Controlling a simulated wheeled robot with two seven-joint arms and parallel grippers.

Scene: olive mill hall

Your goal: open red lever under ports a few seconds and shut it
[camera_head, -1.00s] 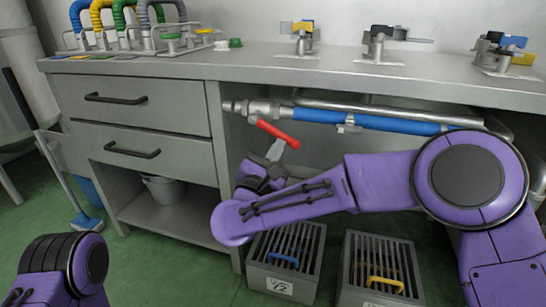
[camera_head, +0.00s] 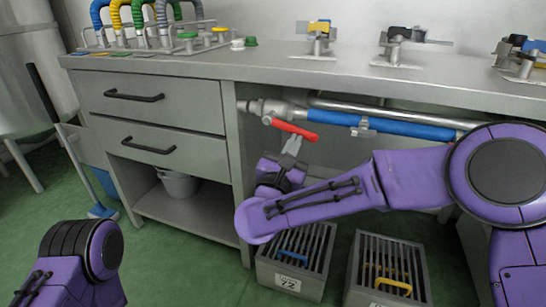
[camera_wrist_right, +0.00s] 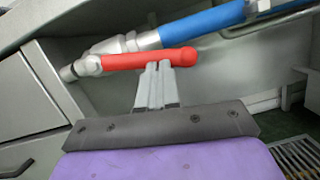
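The red lever (camera_head: 290,129) sits on a metal valve (camera_head: 262,108) at the left end of the blue pipe under the bench top. It slopes slightly down to the right in the head view. In the right wrist view the red lever (camera_wrist_right: 150,59) lies nearly in line with the pipe. My right gripper (camera_head: 294,143) is below the lever. Its two grey fingers (camera_wrist_right: 156,68) are together, with the tips at the lever's lower edge, seemingly touching it; nothing shows between them. My left arm shows at the lower left, but its gripper is out of view.
The blue pipe (camera_head: 400,125) runs right under the bench (camera_head: 270,66). Drawers (camera_head: 155,100) stand left of the valve. Two grated crates (camera_head: 290,280) stand on the floor below. Coloured hoses (camera_head: 139,18) and several small valves (camera_head: 317,40) are on the bench top.

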